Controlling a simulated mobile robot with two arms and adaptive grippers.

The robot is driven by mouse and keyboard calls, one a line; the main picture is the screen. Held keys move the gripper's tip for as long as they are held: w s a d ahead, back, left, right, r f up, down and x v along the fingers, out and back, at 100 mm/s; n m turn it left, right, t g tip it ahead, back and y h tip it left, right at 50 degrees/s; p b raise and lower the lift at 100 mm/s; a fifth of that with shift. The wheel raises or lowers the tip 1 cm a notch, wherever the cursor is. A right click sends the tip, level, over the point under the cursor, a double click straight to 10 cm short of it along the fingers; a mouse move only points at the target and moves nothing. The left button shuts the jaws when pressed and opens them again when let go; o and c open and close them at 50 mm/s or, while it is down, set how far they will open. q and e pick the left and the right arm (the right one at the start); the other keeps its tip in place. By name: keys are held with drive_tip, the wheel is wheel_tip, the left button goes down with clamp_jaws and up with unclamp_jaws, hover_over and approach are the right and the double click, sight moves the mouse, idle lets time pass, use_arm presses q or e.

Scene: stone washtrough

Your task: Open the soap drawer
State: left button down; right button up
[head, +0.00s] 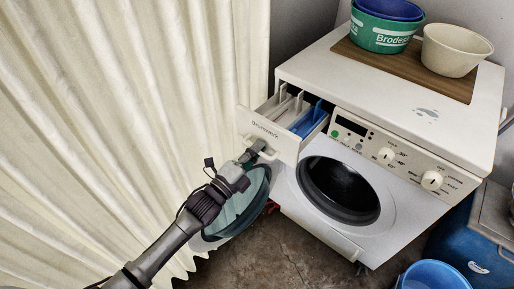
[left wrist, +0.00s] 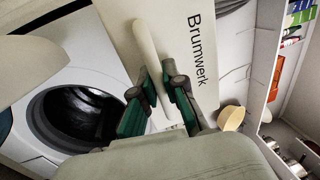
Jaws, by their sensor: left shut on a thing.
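The soap drawer (head: 268,128) is pulled out from the top left of the white washing machine's front. Its compartments show, with a blue insert (head: 308,119) in the right one. My left gripper (head: 254,151) is at the drawer's front, below the word Brumwerk. In the left wrist view, my left gripper (left wrist: 163,100) has its two green-padded fingers on either side of the white bar handle (left wrist: 148,55), shut on it. The drawer front (left wrist: 190,45) fills the upper middle there. My right gripper is in neither view.
The washing machine (head: 450,125) has its round door (head: 240,205) swung open to the left, below the drawer. Bowls and a green tub (head: 380,35) stand on a wooden board on top. A pale curtain (head: 120,110) hangs at left. A blue basin (head: 435,275) is at lower right.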

use_arm(q)
drive_tip(key=shift+s+a, duration=0.15)
drive_tip(key=shift+s, duration=0.05)
drive_tip(key=c, duration=1.2)
unclamp_jaws()
drive_tip(key=v, duration=1.2)
drive_tip(key=shift+f, duration=0.1)
